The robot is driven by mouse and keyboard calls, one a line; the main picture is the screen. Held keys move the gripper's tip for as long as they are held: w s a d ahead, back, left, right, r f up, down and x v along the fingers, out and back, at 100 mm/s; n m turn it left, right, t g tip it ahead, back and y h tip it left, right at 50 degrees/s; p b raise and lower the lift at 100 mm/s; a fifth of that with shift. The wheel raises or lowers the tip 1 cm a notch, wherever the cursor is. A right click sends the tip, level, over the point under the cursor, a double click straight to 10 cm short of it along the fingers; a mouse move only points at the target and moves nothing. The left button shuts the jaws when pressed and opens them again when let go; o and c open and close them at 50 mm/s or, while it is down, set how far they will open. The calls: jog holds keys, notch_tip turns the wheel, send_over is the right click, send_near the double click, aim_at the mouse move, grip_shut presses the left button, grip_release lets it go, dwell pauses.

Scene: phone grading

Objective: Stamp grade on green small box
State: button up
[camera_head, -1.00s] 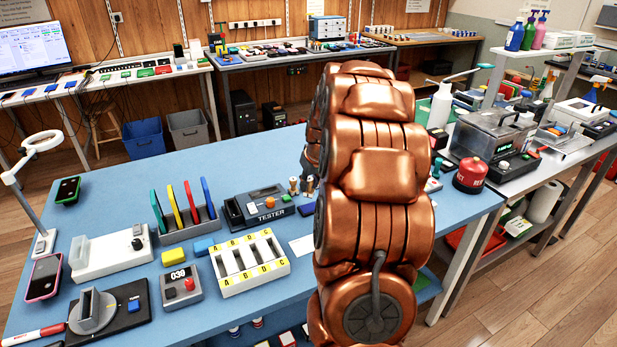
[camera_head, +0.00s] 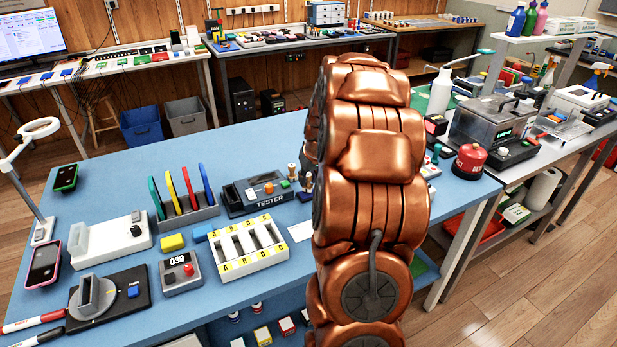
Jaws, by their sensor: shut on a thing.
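My copper-coloured arm fills the middle of the view and hides part of the blue table (camera_head: 120,175). Two small upright pieces with knob handles, which look like stamps (camera_head: 292,173), stand left of my arm beside the tester. A green flat patch (camera_head: 422,266) shows just right of my arm; I cannot tell what it is. I cannot make out a green small box. Small yellow (camera_head: 262,336) and red (camera_head: 287,326) boxes are on the shelf below the table.
The grey tester (camera_head: 262,195), a white A-B-C-D tray (camera_head: 247,243), a rack of coloured plates (camera_head: 185,205) and a counter (camera_head: 180,272) stand left of my arm. The table's far left is mostly clear.

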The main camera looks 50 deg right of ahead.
jog(key=shift+f, duration=0.55)
dwell(0.7)
jog(key=shift+r, duration=0.15)
dwell(0.4)
jog(key=shift+r, duration=3.4)
